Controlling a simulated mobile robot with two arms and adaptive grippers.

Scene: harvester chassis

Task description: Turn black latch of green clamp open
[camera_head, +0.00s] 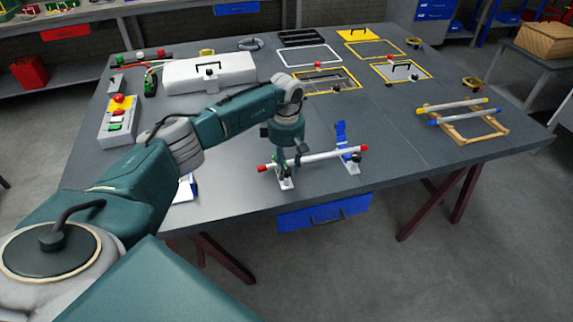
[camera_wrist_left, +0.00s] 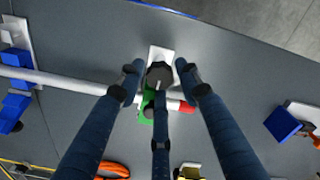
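The green clamp (camera_wrist_left: 147,106) holds one end of a white pipe (camera_wrist_left: 78,84) with a red cap (camera_wrist_left: 187,107), on a white base (camera_wrist_left: 162,53). Its black latch (camera_wrist_left: 159,74) is a dark knob beside the pipe. My left gripper (camera_wrist_left: 158,76) is above the clamp with its fingers spread, two on either side of the latch and one on the opposite side. I cannot tell whether any finger touches it. In the head view my left gripper (camera_head: 286,155) points down over the pipe's left end, mostly hiding the green clamp. My right gripper is not in view.
A blue clamp (camera_head: 354,158) stands at the pipe's (camera_head: 322,157) right end. A white case (camera_head: 210,73), a button box (camera_head: 118,122) and several frames (camera_head: 402,71) lie farther back. A wooden rack (camera_head: 463,120) stands to the right. The table's front edge is close.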

